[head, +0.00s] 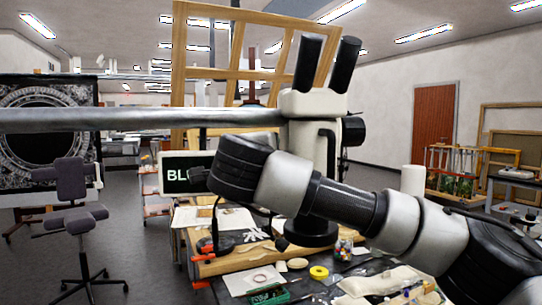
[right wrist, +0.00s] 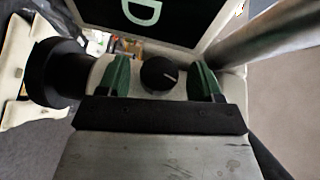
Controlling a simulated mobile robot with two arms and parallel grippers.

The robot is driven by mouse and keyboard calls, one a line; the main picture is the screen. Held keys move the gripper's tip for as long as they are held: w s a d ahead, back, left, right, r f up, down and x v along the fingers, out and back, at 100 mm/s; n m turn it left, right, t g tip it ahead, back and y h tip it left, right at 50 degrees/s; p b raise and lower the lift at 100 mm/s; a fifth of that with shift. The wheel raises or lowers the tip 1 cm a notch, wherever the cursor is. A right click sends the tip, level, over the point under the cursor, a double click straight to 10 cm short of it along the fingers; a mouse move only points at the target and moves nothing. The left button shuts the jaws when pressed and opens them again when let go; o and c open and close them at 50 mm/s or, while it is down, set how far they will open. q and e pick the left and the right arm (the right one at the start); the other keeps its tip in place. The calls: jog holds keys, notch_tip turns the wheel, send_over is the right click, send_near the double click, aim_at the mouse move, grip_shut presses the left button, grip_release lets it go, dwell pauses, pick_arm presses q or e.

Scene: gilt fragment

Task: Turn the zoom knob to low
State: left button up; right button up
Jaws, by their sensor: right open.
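The stereo microscope (head: 300,104) hangs on a boom in the middle of the head view, its two black eyepieces pointing up. In the right wrist view the zoom knob (right wrist: 157,73) is a round black knob with a short white mark pointing to the right. My right gripper (right wrist: 162,82) is open, with one green finger to the left of the knob and one to the right. Gaps show on both sides, so neither finger appears to touch it. In the head view my right arm hides the knob and the gripper fingers. My left gripper is in neither view.
A long metal boom (head: 130,119) crosses from the left to the microscope. A dark sign (head: 176,180) with light letters is behind my right wrist. The workbench below holds a yellow tape roll (head: 319,272), a green box (head: 268,295) and papers. An office chair (head: 75,215) stands left.

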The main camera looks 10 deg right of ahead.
jog(key=shift+w+d, duration=0.1)
jog(key=shift+w, duration=0.1)
jog(key=c, duration=0.9)
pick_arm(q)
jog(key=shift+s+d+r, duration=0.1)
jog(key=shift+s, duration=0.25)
